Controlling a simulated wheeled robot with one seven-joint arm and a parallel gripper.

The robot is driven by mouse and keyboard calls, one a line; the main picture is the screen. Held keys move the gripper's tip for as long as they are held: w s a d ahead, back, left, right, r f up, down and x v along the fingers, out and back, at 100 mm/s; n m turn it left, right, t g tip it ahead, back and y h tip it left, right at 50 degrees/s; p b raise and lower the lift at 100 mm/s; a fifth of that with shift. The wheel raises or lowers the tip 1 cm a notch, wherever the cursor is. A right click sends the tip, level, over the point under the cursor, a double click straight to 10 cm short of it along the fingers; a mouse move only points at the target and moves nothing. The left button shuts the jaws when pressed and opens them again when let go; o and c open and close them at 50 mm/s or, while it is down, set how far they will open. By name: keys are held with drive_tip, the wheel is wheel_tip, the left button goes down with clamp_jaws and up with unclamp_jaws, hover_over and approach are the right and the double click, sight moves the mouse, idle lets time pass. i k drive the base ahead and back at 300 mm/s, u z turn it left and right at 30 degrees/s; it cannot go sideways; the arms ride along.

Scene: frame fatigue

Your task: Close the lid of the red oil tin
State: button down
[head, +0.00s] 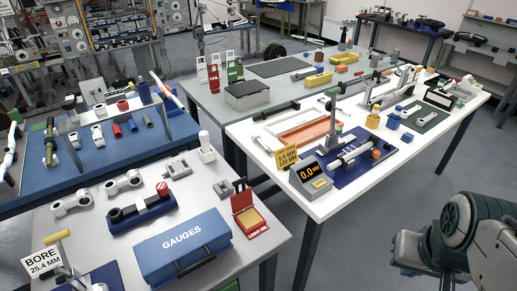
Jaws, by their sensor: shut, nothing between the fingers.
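The red oil tin (249,221) stands near the right corner of the light grey bench in front, beside the blue gauges case. Its red lid (242,200) is open, raised at the back of the tin. The yellowish inside shows, and the front reads LIGHT OIL. Dark and light links of my arm show at the lower right, well apart from the tin. My gripper's fingers do not show in this view.
The blue GAUGES case (184,249) stands just left of the tin. A small grey block (223,188) lies behind it. The white table (318,205) with a gauge display (311,178) is to the right. Open floor lies between that table and my arm.

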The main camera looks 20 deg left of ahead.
sight(243, 199)
drive_tip(key=u, duration=0.3)
drive_tip(key=i, duration=0.65)
drive_tip(key=u, duration=0.95)
drive_tip(key=i, duration=0.3)
drive_tip(key=u, duration=0.2)
